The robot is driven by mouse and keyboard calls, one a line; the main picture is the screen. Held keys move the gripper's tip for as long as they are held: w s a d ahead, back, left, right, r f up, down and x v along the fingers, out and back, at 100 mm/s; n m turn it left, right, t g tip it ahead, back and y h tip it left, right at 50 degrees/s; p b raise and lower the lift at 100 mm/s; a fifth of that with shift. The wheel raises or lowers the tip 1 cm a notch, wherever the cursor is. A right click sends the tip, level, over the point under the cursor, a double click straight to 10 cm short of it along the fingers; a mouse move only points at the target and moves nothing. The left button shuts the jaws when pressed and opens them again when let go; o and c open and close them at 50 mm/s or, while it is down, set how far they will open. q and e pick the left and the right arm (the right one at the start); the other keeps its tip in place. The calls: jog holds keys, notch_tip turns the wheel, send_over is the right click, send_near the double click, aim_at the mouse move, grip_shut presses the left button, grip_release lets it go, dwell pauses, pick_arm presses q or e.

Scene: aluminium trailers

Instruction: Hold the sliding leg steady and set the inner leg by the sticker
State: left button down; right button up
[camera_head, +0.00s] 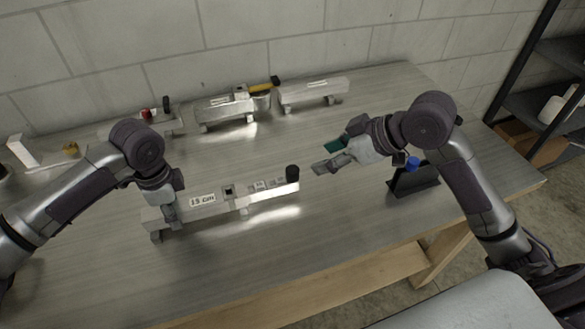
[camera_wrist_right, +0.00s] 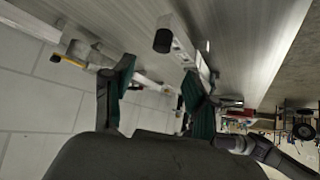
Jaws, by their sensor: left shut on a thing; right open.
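The sliding leg (camera_head: 180,212) lies on the workbench, a pale metal bar with a white sticker (camera_head: 203,200) that seems to read "13 cm". The thinner inner leg (camera_head: 262,198) comes out of its right end and has a black cap (camera_head: 292,172) near its tip. My left gripper (camera_head: 169,212) is shut on the sliding leg, left of the sticker. My right gripper (camera_head: 328,157) is open and empty, above the bench to the right of the black cap and apart from it. The right wrist view shows the cap (camera_wrist_right: 162,40) and inner leg (camera_wrist_right: 184,52) beyond the open fingers (camera_wrist_right: 158,88).
Two similar metal legs stand at the back, one at the middle (camera_head: 226,112) and one to its right (camera_head: 314,92). A yellow-handled tool (camera_head: 262,87) lies between them. A black stand (camera_head: 414,184) is under my right arm. The bench front is clear.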

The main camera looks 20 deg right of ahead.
aim_at(293, 169)
jog(key=x, duration=1.1)
jog(key=shift+a+f, duration=0.15)
grip_shut()
